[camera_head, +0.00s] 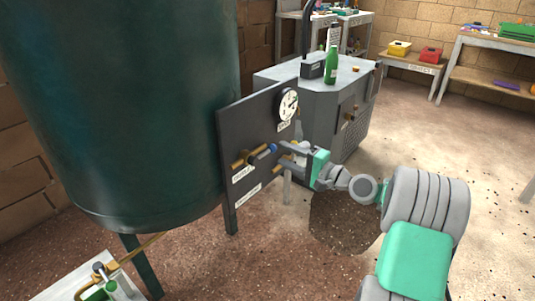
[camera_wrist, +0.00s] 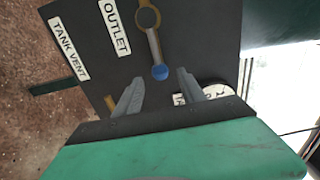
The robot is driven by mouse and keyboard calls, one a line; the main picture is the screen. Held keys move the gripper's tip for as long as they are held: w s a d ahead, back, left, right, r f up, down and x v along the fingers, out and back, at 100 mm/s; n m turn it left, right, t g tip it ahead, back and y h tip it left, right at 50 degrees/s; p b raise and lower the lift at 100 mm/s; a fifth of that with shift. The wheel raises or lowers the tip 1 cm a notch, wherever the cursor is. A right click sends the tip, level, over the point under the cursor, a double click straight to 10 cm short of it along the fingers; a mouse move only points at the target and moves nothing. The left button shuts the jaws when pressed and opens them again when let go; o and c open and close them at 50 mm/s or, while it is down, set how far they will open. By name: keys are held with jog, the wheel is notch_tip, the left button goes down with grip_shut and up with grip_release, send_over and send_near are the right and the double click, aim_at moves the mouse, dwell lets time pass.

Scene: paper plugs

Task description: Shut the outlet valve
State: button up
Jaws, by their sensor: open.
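The outlet valve shows in the wrist view as a grey lever (camera_wrist: 154,45) with a brass ring at one end and a blue knob (camera_wrist: 160,72) at the other. It is beside the OUTLET label (camera_wrist: 116,27) on a dark panel. In the head view the blue knob (camera_head: 272,147) sticks out beside a brass pipe (camera_head: 239,162). My gripper (camera_wrist: 158,90) is open, and its fingers stand on either side of the line of the knob, with the knob near the fingertips. In the head view my gripper (camera_head: 281,157) is close to the panel; contact cannot be told.
The panel (camera_head: 228,118) carries a round gauge (camera_head: 288,105) above the valve. A TANK VENT label (camera_wrist: 69,48) is also on it. A large green tank (camera_head: 120,100) stands left. A grey cabinet (camera_head: 325,110) with a green bottle (camera_head: 331,65) stands behind. Floor at right is open.

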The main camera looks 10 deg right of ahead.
aim_at(264, 154)
jog(key=shift+w, duration=0.1)
jog(key=p+x, duration=0.1)
jog(key=x, duration=0.3)
dwell(0.4)
jog(key=c, duration=0.9)
